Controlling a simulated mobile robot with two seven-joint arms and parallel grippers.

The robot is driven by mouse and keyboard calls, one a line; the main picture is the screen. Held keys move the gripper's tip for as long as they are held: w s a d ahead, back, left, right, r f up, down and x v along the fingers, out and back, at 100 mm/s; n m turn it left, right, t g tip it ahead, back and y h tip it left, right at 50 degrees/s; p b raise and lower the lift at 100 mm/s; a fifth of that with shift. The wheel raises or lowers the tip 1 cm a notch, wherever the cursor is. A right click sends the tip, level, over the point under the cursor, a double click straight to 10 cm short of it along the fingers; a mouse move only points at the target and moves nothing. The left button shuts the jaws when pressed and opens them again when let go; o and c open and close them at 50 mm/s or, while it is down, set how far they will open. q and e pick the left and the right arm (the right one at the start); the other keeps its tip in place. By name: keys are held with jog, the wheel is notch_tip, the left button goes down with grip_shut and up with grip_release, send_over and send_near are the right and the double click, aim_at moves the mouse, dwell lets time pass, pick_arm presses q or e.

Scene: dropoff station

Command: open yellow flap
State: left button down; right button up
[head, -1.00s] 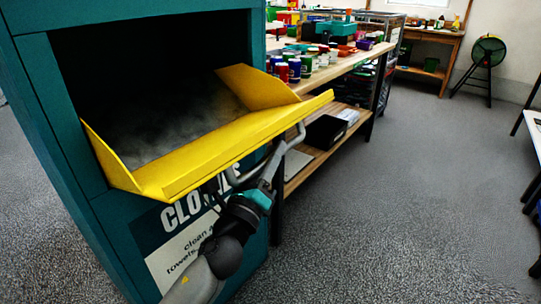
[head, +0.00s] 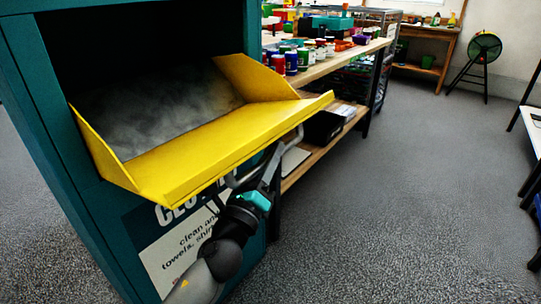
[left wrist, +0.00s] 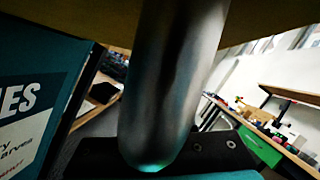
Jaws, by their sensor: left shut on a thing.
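The yellow flap (head: 215,140) on the teal clothes bin (head: 45,130) is tilted down and outward, with the dark opening showing behind it. A grey metal handle (head: 296,137) runs below the flap's front edge. My left gripper (head: 262,185) is under the flap, shut on the handle. In the left wrist view the handle (left wrist: 175,80) fills the middle as a thick grey bar, close to the camera, with the flap's underside (left wrist: 90,22) above it. The fingertips are partly hidden. My right gripper is not in view.
A wooden workbench (head: 335,62) with several paint cans and boxes stands right behind the bin; its lower shelf (head: 300,166) is close to my gripper. A green fan (head: 484,50) stands at the back. The grey floor (head: 420,200) at right is clear.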

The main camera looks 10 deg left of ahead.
pick_arm(q)
jog(key=shift+d+r, duration=0.15)
jog(key=c, duration=0.8)
grip_release()
jog(key=shift+o, duration=0.2)
jog(key=shift+s, duration=0.1)
jog(key=shift+s, duration=0.2)
jog(key=b+v, duration=0.5)
jog(key=v, duration=0.9)
jog(key=shift+s, duration=0.35)
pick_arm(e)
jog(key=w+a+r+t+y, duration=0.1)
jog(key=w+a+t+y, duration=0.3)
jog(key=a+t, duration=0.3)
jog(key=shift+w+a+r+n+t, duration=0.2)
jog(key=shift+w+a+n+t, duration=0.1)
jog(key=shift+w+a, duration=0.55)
